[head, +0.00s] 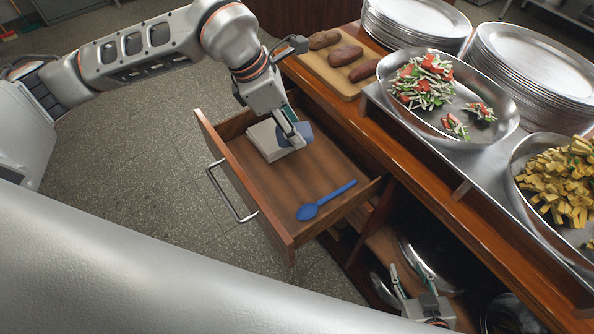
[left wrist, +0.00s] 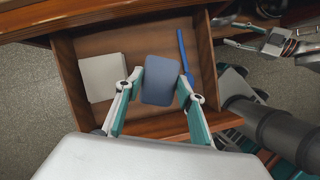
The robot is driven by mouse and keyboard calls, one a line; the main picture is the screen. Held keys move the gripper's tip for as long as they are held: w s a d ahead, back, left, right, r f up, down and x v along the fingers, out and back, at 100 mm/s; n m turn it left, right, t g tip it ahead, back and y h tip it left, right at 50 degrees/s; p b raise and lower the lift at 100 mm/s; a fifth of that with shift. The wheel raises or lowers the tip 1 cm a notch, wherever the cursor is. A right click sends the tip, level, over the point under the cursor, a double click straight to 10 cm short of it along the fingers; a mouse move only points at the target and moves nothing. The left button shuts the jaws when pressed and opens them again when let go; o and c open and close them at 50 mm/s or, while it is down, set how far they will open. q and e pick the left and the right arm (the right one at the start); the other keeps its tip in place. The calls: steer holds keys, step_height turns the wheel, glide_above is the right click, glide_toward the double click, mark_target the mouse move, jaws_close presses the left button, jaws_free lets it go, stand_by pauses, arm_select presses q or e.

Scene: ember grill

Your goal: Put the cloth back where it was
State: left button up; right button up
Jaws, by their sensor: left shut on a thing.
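My left gripper (head: 296,139) is over the open drawer (head: 222,163), shut on a folded blue-grey cloth (head: 305,130). In the left wrist view the cloth (left wrist: 160,82) sits between the two fingertips (left wrist: 162,84). A pale square stack (head: 262,141) lies in the drawer beside the cloth, partly hidden by the gripper; the left wrist view shows it to the left of the cloth (left wrist: 103,78). The cloth's height above the drawer floor is hard to tell. My right gripper (head: 412,283) is low at the counter's lower shelf, fingers apart and empty.
A blue spoon (head: 326,200) lies near the drawer's right side. The drawer's metal handle (head: 232,194) faces the open floor. On the counter are a board with several brown items (head: 344,56), an oval salad dish (head: 451,118), a fries dish (head: 561,188) and plate stacks (head: 531,62).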

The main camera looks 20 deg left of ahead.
arm_select(q)
step_height(320, 180, down, 17)
steer(key=shift+r, duration=0.1)
stand_by(0.4)
steer(key=o, duration=1)
steer(key=v, duration=1.2)
